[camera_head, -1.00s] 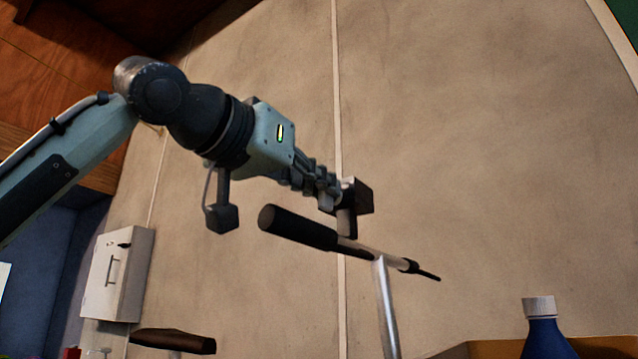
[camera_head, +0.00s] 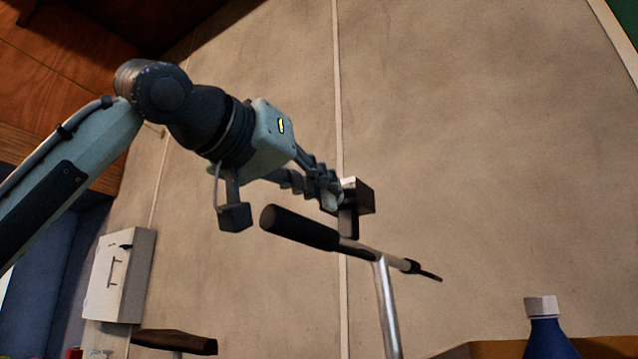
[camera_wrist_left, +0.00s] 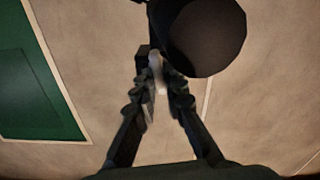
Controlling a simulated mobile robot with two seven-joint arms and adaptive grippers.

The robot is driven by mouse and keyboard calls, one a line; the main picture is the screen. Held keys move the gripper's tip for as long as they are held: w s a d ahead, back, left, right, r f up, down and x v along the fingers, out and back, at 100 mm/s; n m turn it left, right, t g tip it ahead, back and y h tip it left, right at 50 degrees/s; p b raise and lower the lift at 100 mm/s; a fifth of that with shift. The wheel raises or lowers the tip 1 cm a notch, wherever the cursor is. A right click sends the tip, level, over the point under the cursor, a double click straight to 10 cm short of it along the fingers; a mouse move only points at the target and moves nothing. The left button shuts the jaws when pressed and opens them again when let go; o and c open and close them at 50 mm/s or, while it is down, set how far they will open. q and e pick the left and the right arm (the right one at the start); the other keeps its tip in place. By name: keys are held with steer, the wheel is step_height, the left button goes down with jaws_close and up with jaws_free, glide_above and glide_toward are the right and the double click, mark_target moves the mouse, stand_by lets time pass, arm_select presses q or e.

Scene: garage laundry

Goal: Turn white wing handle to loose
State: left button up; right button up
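The white wing handle (camera_head: 330,200) is a small pale piece beside a dark block (camera_head: 361,196) in the head view. In the left wrist view, the white wing handle (camera_wrist_left: 158,73) lies between my fingertips, partly hidden by them. My left gripper (camera_head: 327,192) reaches in from the left. In the left wrist view, the fingers of my left gripper (camera_wrist_left: 160,80) converge on the handle from both sides and appear shut on it. My right gripper is not in view.
A bar with a thick black grip (camera_head: 300,228) runs just below my left gripper, on a metal post (camera_head: 387,310). The grip's round end (camera_wrist_left: 205,38) looms large in the wrist view. A blue bottle (camera_head: 548,340) stands lower right; a white cabinet (camera_head: 122,275) hangs at left.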

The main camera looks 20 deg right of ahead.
arm_select(q)
steer(key=o, duration=0.4)
steer(key=v, duration=1.2)
stand_by(0.3)
